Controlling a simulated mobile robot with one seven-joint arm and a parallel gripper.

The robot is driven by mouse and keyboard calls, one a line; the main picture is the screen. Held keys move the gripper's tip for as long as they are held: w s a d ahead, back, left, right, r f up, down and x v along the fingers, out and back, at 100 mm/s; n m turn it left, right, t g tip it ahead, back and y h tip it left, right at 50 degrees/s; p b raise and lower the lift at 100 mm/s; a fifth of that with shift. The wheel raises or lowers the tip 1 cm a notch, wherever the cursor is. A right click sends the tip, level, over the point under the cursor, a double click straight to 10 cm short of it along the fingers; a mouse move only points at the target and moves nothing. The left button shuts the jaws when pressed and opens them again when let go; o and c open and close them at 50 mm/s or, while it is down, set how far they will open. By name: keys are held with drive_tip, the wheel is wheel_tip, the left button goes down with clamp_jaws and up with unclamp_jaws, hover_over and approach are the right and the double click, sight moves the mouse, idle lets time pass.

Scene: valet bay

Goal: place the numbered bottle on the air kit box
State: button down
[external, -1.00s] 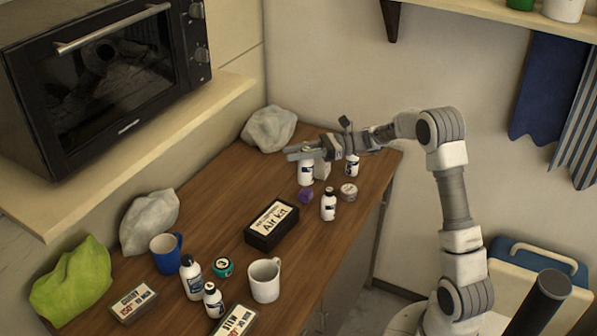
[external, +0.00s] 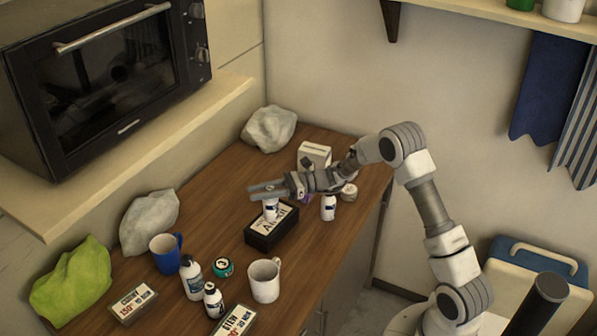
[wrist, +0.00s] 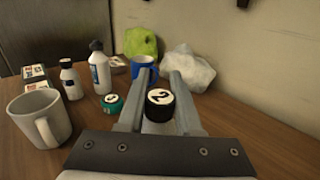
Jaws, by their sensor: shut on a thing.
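I cannot tell whether the bottle's base touches the box. The box does not show in the wrist view.
Another white bottle (external: 328,207) stands right of the box, near a small tin (external: 349,192) and a white carton (external: 315,153). A white mug (external: 264,281), a blue mug (external: 165,254), a teal-lidded jar (external: 223,267) and two bottles (external: 191,278) stand nearer the front.

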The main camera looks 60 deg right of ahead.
drive_tip(key=shift+f, duration=0.2)
drive_tip(key=c, duration=0.6)
unclamp_jaws()
drive_tip(key=shift+r, duration=0.1)
drive_tip(key=shift+r, duration=0.15)
drive_tip(key=v, duration=1.2)
drive_tip(key=shift+r, duration=0.1)
